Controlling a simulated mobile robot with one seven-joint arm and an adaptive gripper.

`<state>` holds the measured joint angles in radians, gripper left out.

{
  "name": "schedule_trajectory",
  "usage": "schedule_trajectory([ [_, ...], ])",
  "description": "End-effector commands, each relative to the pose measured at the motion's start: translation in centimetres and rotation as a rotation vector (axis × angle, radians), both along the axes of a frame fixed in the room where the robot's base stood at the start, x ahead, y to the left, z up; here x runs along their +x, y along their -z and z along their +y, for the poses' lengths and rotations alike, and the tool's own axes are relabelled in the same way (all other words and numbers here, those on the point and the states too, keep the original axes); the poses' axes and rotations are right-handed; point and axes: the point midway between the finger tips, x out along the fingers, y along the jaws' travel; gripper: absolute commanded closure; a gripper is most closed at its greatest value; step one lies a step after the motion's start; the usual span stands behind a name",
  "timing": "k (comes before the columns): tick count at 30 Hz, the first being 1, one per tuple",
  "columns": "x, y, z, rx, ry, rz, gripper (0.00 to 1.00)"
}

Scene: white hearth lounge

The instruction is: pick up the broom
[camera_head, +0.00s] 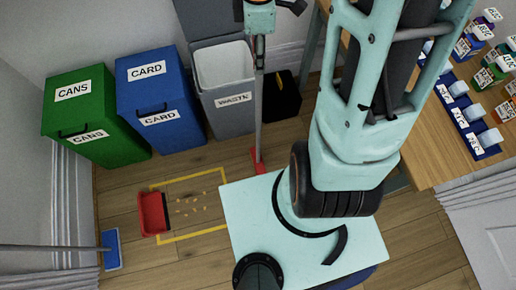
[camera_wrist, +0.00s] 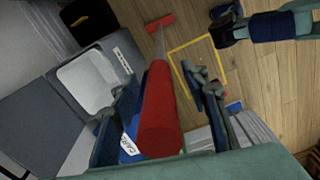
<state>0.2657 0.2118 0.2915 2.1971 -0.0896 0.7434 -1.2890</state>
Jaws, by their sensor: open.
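The broom has a grey shaft (camera_head: 259,115) and a small red head (camera_head: 257,162) low by the floor; it stands roughly upright in front of the waste bin. In the wrist view its thick red grip (camera_wrist: 160,115) runs between the fingers of my gripper (camera_wrist: 168,92), and the red head (camera_wrist: 160,22) shows beyond. The fingers stand apart on either side of the grip, with a gap visible on the right. In the head view my gripper (camera_head: 260,22) is at the top of the shaft, which hides the grip's upper end.
Green cans bin (camera_head: 85,115), blue card bin (camera_head: 160,100) and open grey waste bin (camera_head: 226,85) line the wall. A red dustpan (camera_head: 152,213) lies beside crumbs in a yellow floor outline. A blue-headed tool (camera_head: 111,250) is at left. A table (camera_head: 440,150) holds boxes at right.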

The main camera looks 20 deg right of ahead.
Motion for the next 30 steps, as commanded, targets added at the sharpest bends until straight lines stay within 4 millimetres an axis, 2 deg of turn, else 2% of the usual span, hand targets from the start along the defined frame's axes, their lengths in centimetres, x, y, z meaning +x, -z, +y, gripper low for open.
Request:
schedule_trajectory([
  [4, 0.00, -0.04, 0.00, 0.000, 0.000, 0.000, 0.58],
  [15, 0.00, -0.07, 0.01, 0.000, 0.000, 0.000, 0.99],
  [30, 0.07, -0.16, 0.01, 0.000, 0.000, -0.002, 1.00],
])
